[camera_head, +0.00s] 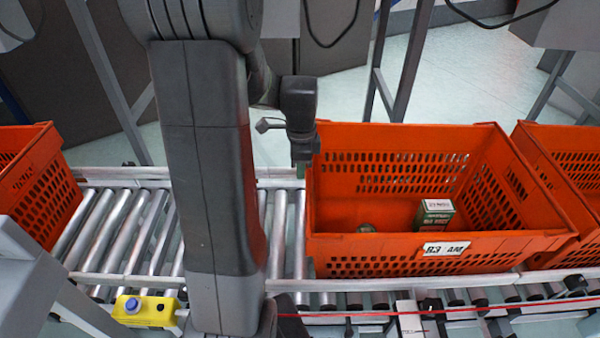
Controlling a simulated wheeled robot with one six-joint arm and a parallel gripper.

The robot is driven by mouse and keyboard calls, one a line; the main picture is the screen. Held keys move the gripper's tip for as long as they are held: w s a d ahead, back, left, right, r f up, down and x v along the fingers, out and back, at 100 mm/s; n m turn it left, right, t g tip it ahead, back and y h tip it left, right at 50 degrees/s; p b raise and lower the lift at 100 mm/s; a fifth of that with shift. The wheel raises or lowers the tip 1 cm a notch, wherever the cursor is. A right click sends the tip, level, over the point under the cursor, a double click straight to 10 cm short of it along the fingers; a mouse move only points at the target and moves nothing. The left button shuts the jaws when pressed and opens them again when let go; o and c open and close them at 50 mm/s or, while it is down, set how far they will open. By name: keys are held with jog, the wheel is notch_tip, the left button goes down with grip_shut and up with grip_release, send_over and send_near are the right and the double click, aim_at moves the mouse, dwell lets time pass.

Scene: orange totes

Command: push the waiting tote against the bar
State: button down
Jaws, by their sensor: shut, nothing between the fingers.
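An orange tote (345,247) with a white label reading roughly "R3 AM" stands upright on the roller conveyor. My gripper (303,160) is shut and empty, pointing down at this tote's left wall near its far left corner. I cannot tell whether it touches the wall. A second orange tote (548,150) stands close by on the right, cut off by the picture edge. A third orange tote (40,190) is at the far left, partly out of view. I cannot make out a bar for certain, nor which tote is the waiting one.
The labelled tote holds a green and white box (434,214) and a small round item (366,228). Bare rollers (120,225) lie between the left and middle totes, partly behind my arm. A yellow box with a blue button (146,309) sits at the near conveyor edge.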

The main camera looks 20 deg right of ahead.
notch_tip(320, 180, up, 12)
jog(key=p, duration=0.2)
jog(key=shift+f, duration=0.15)
jog(key=shift+a, duration=0.1)
notch_tip(320, 180, down, 14)
jog(key=a+b, duration=0.1)
jog(key=b, duration=0.2)
jog(key=shift+w+a, duration=0.3)
jog(key=shift+w, duration=0.1)
jog(key=shift+d, duration=0.1)
